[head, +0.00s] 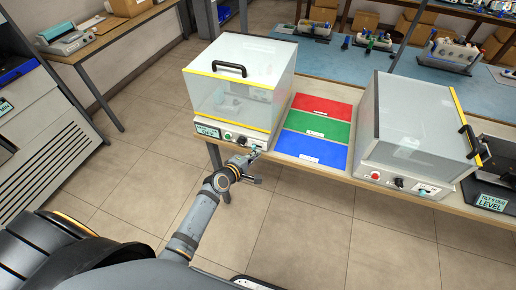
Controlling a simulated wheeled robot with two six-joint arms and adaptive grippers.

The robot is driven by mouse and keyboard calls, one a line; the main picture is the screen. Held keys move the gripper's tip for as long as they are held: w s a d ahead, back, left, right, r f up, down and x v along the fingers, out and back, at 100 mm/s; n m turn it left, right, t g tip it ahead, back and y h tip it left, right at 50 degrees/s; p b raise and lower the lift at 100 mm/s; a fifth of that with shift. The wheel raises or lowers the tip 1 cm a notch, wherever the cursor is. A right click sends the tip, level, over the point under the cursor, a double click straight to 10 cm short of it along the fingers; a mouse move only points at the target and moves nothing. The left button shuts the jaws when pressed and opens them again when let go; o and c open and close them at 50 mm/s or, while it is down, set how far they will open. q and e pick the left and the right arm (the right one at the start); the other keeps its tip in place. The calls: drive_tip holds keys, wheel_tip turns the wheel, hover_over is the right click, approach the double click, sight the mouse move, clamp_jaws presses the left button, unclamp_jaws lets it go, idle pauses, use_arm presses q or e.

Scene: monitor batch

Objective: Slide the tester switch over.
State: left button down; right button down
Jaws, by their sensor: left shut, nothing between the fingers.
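A tester with a clear yellow-edged hood (232,95) stands at the near left of the bench. Its front panel carries a small display (208,131), a green button, a dark knob (242,140) and a small teal switch (254,148) at its right end. My left gripper (254,156) is shut and empty, right in front of that switch end. Whether its tips touch the switch I cannot tell, and the switch is too small to read its position. My right gripper is not in view.
Red, green and blue mats (318,128) lie right of the tester. A second hooded box (414,125) with a red button and black knob (399,183) stands further right, near a dark level plate (490,201). The floor before the bench is free.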

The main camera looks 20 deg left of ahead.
use_arm(q)
drive_tip(key=s, duration=0.5)
drive_tip(key=shift+f, duration=0.1)
drive_tip(key=shift+a+f, duration=0.1)
idle(0.4)
drive_tip(key=s+a+f+m+g+y, duration=0.1)
drive_tip(key=s+a+f+m+g, duration=0.1)
drive_tip(key=s+f, duration=0.45)
drive_tip(key=s+a+f+m+g+y, duration=0.1)
drive_tip(key=s+f+m+g, duration=0.15)
drive_tip(key=f, duration=0.75)
drive_tip(key=s+a+f+m+g+y, duration=0.1)
drive_tip(key=s+a+f+m+g, duration=0.15)
drive_tip(key=s+f, duration=0.45)
drive_tip(key=s+a+f+m+g, duration=0.1)
drive_tip(key=s+f+m, duration=0.2)
drive_tip(key=s, duration=0.5)
drive_tip(key=s+a+f+m+g+y, duration=0.1)
drive_tip(key=s+f+m+g, duration=0.1)
drive_tip(key=s+f, duration=0.4)
drive_tip(key=s+a+f+m+g, duration=0.2)
drive_tip(key=s+f+m, duration=0.2)
drive_tip(key=s, duration=0.7)
drive_tip(key=shift+f+m+y, duration=0.3)
drive_tip(key=shift+m, duration=0.1)
drive_tip(key=shift+a, duration=0.1)
